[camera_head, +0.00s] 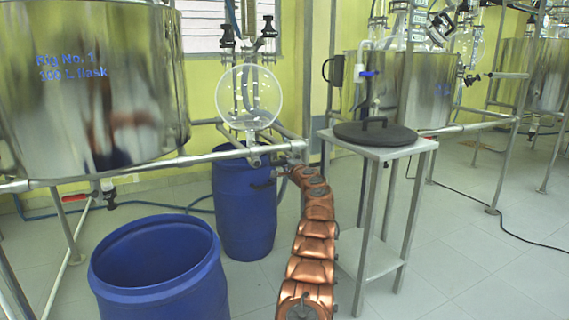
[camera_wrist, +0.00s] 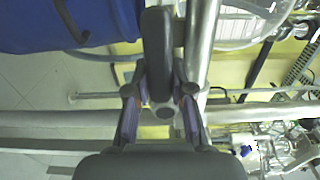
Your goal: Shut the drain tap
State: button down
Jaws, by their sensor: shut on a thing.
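In the wrist view, my gripper (camera_wrist: 160,94) has its two fingers on either side of the hub of the drain tap. The tap's black bar-shaped handle (camera_wrist: 157,48) runs up the picture from between the fingertips, beside a steel pipe. In the head view, my copper-coloured arm reaches away from me, and my gripper (camera_head: 278,172) is at its far end, just below the frame rail. It is small there and the tap at it is hard to make out. A round glass vessel (camera_head: 248,97) hangs above, left of the gripper.
A blue drum (camera_head: 240,215) stands below the glass vessel, close to my gripper. An open blue drum (camera_head: 158,280) is nearer, at left. A steel vessel (camera_head: 95,75) with another tap (camera_head: 109,196) under it is at left. A steel stand (camera_head: 385,152) with a black lid is right of my arm.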

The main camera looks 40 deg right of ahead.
jog(key=c, duration=1)
grip_release()
jog(key=shift+s+a, duration=0.15)
jog(key=shift+s, duration=0.05)
jog(key=shift+v, duration=3.5)
